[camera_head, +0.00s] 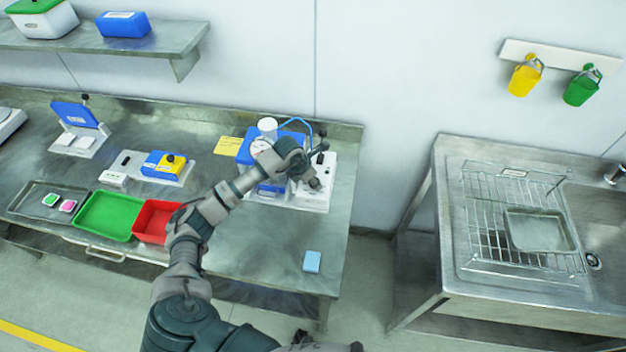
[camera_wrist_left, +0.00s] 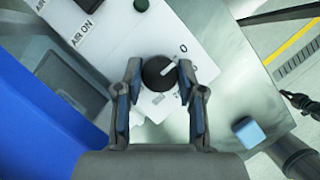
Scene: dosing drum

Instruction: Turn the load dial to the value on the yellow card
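The load dial (camera_wrist_left: 158,73) is a round black knob with a white pointer line on a white panel (camera_wrist_left: 125,35). In the left wrist view its pointer aims up and right, toward a printed 0. My left gripper (camera_wrist_left: 160,72) has one finger on each side of the dial, with narrow gaps visible. In the head view the left gripper (camera_head: 314,184) is over the white control box (camera_head: 326,167), hiding the dial. The yellow card (camera_head: 228,146) lies left of the blue machine; its writing is too small to read. A dark gripper-like part (camera_wrist_left: 300,103), perhaps my right gripper, shows at the wrist view's right edge.
The blue machine (camera_head: 291,142) with a white-lidded container stands beside the control box. A light-blue block (camera_head: 312,261) lies on the bench's front right. Red (camera_head: 152,222) and green (camera_head: 108,215) trays are at left. A sink unit (camera_head: 470,290) stands right, beyond a gap.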

